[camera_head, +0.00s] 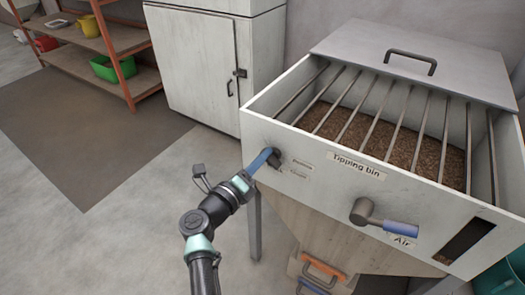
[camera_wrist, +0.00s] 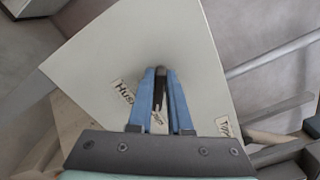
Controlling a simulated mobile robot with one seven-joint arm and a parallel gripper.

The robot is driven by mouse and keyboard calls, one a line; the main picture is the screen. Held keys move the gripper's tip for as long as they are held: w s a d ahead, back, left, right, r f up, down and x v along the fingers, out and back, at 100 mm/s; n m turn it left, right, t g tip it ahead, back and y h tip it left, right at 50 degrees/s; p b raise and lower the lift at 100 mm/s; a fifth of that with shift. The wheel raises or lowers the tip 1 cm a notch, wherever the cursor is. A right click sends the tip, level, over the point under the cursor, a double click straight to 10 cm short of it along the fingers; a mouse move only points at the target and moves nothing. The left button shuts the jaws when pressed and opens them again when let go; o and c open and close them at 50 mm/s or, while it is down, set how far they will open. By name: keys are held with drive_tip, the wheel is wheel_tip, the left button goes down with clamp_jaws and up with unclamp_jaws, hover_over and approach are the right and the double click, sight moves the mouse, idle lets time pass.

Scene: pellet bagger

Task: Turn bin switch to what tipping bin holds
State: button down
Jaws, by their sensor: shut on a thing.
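The tipping bin (camera_head: 300,156) is a white hopper with a label on its front wall. Under its grid of bars lies a loose brown, grainy fill (camera_head: 395,135); its exact kind is hard to tell at this size. The bin switch (camera_head: 276,161) is a small dark knob on the front wall, left of the "Tipping bin" label. My gripper (camera_head: 267,157) has its blue fingers shut on this knob. In the wrist view, the dark switch (camera_wrist: 160,82) shows between the fingertips, with a partly hidden label starting "Hus" (camera_wrist: 123,91) to its left. Its pointing direction is unclear.
An "Air" lever with a blue grip (camera_head: 390,223) sticks out of the bin front at right. Orange and blue handles (camera_head: 322,270) are below. A white cabinet (camera_head: 195,65) stands behind, and an orange shelf (camera_head: 110,45) is at left. The floor at left is clear.

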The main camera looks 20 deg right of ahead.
drive_tip(key=shift+w+a+f+n+p, duration=0.15)
drive_tip(key=shift+n+p, duration=0.25)
drive_tip(key=shift+n, duration=0.75)
drive_tip(key=shift+s+d+f+n+p, duration=0.1)
drive_tip(key=shift+f+n+p, duration=0.2)
drive_tip(key=shift+n, duration=0.9)
drive_tip(key=shift+w+a+f+n+p, duration=0.1)
drive_tip(key=shift+n+p, duration=0.35)
drive_tip(key=shift+n, duration=0.7)
drive_tip(key=c, duration=0.8)
unclamp_jaws()
drive_tip(key=shift+c, duration=0.2)
drive_tip(key=p+v, duration=0.4)
drive_tip(key=v, duration=0.9)
